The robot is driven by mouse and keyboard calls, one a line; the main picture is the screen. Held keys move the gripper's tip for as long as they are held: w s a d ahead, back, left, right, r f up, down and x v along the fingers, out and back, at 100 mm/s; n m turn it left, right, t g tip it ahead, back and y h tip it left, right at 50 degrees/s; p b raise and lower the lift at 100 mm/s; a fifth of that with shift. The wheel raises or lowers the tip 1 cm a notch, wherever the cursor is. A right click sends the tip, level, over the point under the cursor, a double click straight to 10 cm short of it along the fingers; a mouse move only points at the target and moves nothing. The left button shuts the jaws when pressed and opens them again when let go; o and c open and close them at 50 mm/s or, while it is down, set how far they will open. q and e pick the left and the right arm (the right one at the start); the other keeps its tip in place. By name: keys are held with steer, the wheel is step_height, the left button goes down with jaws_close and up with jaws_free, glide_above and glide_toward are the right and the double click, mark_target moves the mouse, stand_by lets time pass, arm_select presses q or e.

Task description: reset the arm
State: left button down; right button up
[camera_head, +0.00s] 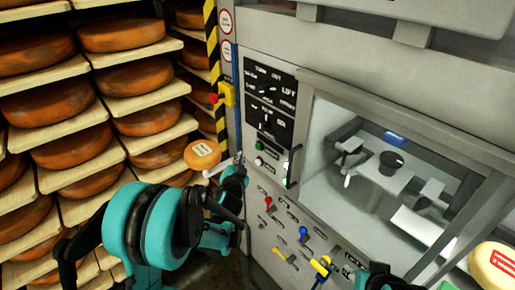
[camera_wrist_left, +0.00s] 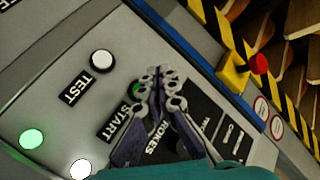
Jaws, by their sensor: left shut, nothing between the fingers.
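My left arm comes in from the lower left in the head view. Its gripper (camera_head: 238,160) is in front of the machine's control panel (camera_head: 270,104), by the panel's lower left edge. In the left wrist view the gripper (camera_wrist_left: 160,73) is shut and empty, its fingertips close together. They overlap a green button (camera_wrist_left: 134,89) beside the START label; whether they touch it I cannot tell. Only a small dark and teal piece of what looks like my right arm shows at the bottom edge of the head view; its gripper does not show.
Shelves (camera_head: 125,104) of orange cheese wheels fill the left. A red button on a yellow box (camera_head: 226,94) sits beside the striped post. Several coloured levers are below the panel, with a glass-fronted chamber (camera_head: 390,170) at right. A labelled cheese (camera_head: 494,264) is at the lower right.

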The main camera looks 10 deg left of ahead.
stand_by(0.4)
arm_select(q)
steer(key=s+a+r+n+g+b, duration=0.15)
steer(key=s+n+g, duration=0.25)
steer(key=s, duration=0.9)
steer(key=s+d+f+n+g+h, duration=0.1)
steer(key=s+d+f+g, duration=0.1)
steer(key=s, duration=0.9)
steer(key=s+d+f+n+g+h+b, duration=0.1)
steer(key=s+d+f+g, duration=0.2)
steer(key=s, duration=0.7)
steer(key=shift+s+f+b, duration=0.3)
steer(key=shift+s+f, duration=0.1)
